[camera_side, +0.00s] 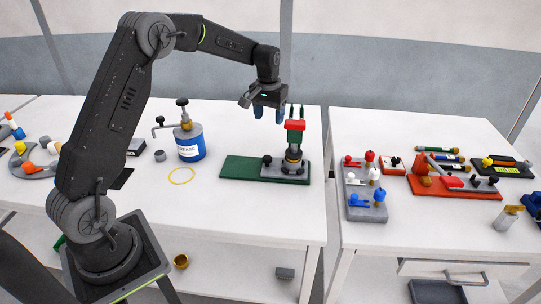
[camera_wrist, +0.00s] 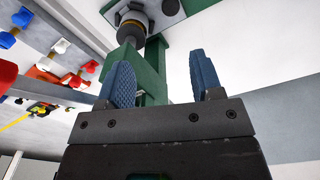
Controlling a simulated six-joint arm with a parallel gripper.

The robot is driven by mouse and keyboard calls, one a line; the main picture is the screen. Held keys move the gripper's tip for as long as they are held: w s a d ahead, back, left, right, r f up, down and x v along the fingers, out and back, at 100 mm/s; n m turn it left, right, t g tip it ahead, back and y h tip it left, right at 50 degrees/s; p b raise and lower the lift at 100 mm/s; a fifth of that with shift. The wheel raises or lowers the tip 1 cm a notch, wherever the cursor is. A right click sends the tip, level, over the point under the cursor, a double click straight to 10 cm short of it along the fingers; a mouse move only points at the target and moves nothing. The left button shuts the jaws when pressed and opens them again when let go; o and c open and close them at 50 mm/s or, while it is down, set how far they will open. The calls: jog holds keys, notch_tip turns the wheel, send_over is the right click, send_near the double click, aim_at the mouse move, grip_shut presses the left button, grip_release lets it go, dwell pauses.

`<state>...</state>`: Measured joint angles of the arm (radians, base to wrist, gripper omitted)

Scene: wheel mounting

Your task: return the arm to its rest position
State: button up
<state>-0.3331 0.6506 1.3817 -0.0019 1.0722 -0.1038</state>
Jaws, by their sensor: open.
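My arm reaches up and over the left table in the side view. My gripper (camera_side: 268,114) is above the table, just left of a green stand with a red block (camera_side: 295,125) near its top. The gripper's blue fingers are apart and hold nothing. In the wrist view my gripper (camera_wrist: 165,82) shows two blue pads with a clear gap. The green stand (camera_wrist: 152,75) shows behind the left pad, and whether they touch cannot be told.
A green mat (camera_side: 238,169) lies under the stand's grey base. A blue grease can (camera_side: 189,143) and a yellow ring (camera_side: 181,175) are to its left. The right table carries a grey tray (camera_side: 357,205) and a red tray (camera_side: 480,194) with parts. A gap separates the tables.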

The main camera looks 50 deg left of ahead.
jog(key=s+d+r+m+t, duration=0.3)
jog(key=s+d+r, duration=0.9)
jog(key=s+r, duration=0.25)
jog(key=s+d+f+m+t, duration=0.1)
jog(key=s+d, duration=0.1)
jog(key=s, duration=0.6)
jog(key=s+d+f+m+t, duration=0.1)
jog(key=s+d, duration=0.2)
jog(key=s, duration=0.5)
jog(key=shift+d, duration=0.15)
